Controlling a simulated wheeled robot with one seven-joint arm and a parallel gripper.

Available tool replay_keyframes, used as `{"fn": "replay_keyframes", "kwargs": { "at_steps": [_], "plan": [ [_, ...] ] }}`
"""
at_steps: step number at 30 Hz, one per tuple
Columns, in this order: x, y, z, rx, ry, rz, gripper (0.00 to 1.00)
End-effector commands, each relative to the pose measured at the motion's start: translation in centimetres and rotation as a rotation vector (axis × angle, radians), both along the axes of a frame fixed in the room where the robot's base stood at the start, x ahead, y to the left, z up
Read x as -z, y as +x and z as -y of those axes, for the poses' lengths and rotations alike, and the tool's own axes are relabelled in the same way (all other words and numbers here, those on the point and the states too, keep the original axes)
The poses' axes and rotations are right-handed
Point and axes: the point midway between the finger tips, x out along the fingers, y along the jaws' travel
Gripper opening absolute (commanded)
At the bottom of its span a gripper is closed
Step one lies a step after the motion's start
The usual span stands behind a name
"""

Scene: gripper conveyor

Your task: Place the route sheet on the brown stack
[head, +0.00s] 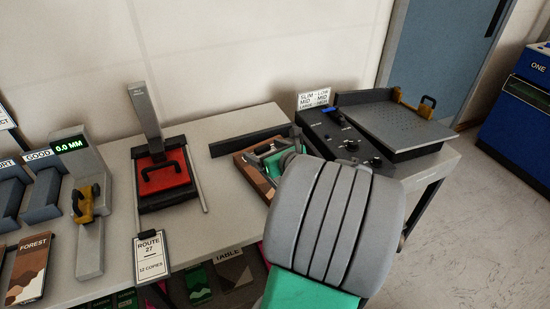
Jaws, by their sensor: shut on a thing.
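The route sheet (150,258) is a white card reading "ROUTE 27, 12 COPIES". It stands upright at the front edge of the bench. A brown camouflage-patterned stack (252,178) lies on the bench right of centre, partly hidden by my arm. My gripper (267,150) is over this stack, largely hidden by my own wrist. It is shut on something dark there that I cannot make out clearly. I cannot tell whether the stack is touched or lifted.
A press with a red block (165,178) stands left of the brown stack. A gauge reading "0.0 MM" (76,144) and a brown "FOREST" booklet (27,268) are farther left. A control box (345,135) and a perforated plate (395,125) are at the right. Bare bench (222,205) lies between press and stack.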

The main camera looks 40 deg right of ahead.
Motion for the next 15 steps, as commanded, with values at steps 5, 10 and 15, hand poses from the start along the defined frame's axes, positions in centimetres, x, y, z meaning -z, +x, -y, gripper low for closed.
{"fn": "replay_keyframes", "kwargs": {
  "at_steps": [5,10,15],
  "plan": [
    [2.6,3.2,4.2,-0.002,0.002,-0.001,0.44],
    [6.4,5.2,6.7,-0.003,0.004,-0.002,0.44],
    [8.0,6.1,8.0,-0.003,0.0,0.001,0.44]
  ]
}}
